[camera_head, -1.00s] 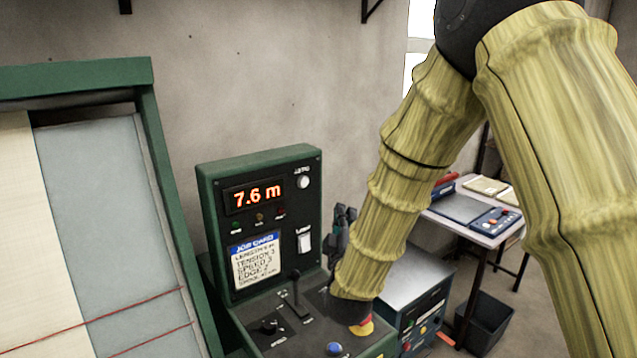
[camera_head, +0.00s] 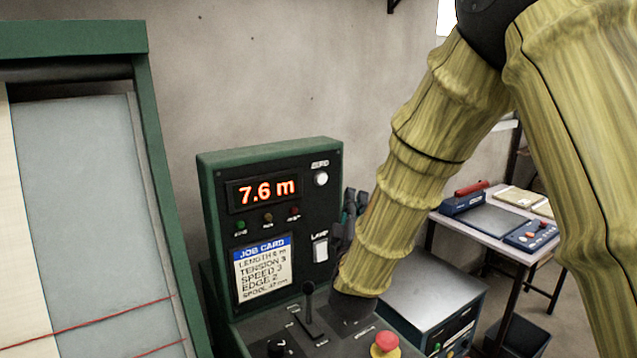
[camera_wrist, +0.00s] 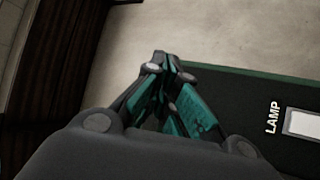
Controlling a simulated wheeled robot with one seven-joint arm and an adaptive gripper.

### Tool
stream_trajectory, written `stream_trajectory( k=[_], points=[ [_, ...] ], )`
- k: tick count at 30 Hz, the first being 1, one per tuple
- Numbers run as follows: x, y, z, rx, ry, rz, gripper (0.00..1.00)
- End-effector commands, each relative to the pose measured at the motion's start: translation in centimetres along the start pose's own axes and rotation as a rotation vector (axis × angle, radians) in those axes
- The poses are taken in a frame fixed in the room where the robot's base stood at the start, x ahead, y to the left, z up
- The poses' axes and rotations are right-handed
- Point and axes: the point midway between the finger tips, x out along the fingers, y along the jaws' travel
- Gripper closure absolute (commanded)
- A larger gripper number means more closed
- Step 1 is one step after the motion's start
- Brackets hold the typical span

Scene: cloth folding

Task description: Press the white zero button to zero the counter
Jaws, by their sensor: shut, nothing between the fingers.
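The white round zero button (camera_head: 321,179) sits at the upper right of the dark control panel (camera_head: 222,215), under a small "ZERO" label. The counter display (camera_head: 262,191) reads 7.6 m in orange digits. My gripper (camera_head: 350,212) is partly hidden behind my sleeved arm, at the panel's right edge, below and to the right of the button and apart from it. In the wrist view my gripper (camera_wrist: 172,62) is shut and empty, its fingertips together near the panel's green edge. The zero button is not in the wrist view.
A white lamp switch (camera_head: 321,250) is below the button; it also shows in the wrist view (camera_wrist: 303,124). A black lever (camera_head: 309,300) and a red knob (camera_head: 385,343) rise from the console. A job card (camera_head: 263,268) is on the panel. A table (camera_head: 480,235) stands behind right.

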Motion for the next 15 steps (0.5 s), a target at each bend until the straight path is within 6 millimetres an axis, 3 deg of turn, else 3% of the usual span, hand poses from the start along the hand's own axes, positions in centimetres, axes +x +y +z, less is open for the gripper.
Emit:
stream_trajectory(
  k=[5, 15],
  points=[
    [0.1, 0.1, 0.5, -0.003, -0.006, 0.001, 1.0],
    [2.1, -1.4, -1.1, -0.002, -0.005, 0.002, 1.0]
  ],
)
